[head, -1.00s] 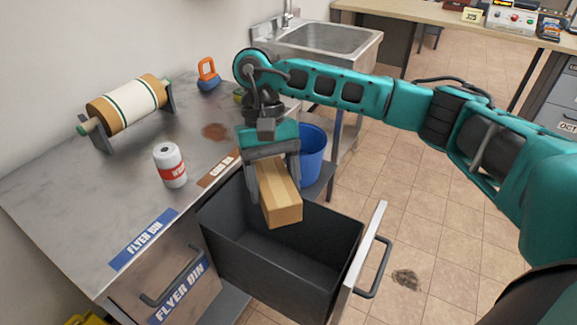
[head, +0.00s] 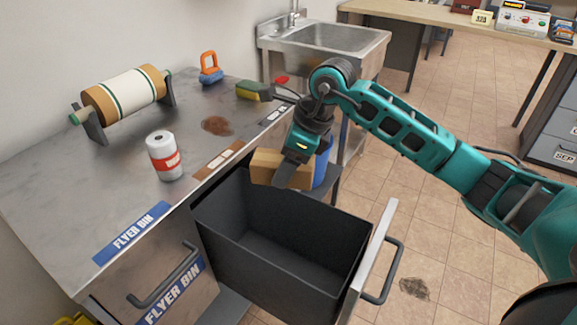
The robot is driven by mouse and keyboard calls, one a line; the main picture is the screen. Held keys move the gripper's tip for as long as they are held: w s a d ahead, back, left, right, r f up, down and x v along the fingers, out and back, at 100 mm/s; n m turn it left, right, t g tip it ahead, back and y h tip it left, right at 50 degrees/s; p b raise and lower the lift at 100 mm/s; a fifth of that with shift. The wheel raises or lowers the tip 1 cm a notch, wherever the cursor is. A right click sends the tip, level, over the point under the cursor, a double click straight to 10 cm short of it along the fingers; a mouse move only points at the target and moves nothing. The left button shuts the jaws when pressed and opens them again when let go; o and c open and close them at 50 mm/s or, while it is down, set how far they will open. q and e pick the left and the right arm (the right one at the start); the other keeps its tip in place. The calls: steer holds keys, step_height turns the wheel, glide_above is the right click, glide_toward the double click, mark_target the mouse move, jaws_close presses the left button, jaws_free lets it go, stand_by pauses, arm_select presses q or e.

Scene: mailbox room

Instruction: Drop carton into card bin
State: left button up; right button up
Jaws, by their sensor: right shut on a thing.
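The carton (head: 266,166) is a small tan cardboard box. My right gripper (head: 284,176) is shut on it and holds it tilted, at the back edge of the open bin near the counter's front edge. One finger covers part of the carton. The card bin (head: 320,234) is a dark grey pull-out drawer, open and empty as far as I see inside. Its brown label (head: 220,158) is on the counter edge, too blurred here to read. My left gripper is not in view.
On the metal counter stand a white and red can (head: 164,157), a paper roll on a stand (head: 127,98), an orange padlock-shaped thing (head: 210,68) and a sponge (head: 254,91). A blue bucket (head: 323,163) is behind the bin. The flyer bin (head: 172,292) is shut.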

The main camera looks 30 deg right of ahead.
mark_target(289, 184)
steer(key=shift+w+d+f+m, duration=0.15)
steer(key=shift+d+m, duration=0.15)
steer(key=shift+m, duration=0.3)
steer(key=shift+f+b, duration=0.7)
steer(key=shift+f, duration=0.05)
step_height(289, 184, down, 3)
steer(key=shift+f+b, duration=0.1)
steer(key=shift+b, duration=1)
steer(key=shift+f+b, duration=0.45)
steer(key=shift+f, duration=0.15)
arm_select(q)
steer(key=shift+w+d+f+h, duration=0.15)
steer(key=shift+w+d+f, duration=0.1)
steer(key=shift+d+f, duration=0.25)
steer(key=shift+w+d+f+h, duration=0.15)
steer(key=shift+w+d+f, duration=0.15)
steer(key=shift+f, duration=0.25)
arm_select(e)
steer(key=o, duration=0.8)
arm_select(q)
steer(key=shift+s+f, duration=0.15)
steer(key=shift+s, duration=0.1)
arm_select(e)
steer(key=o, duration=0.3)
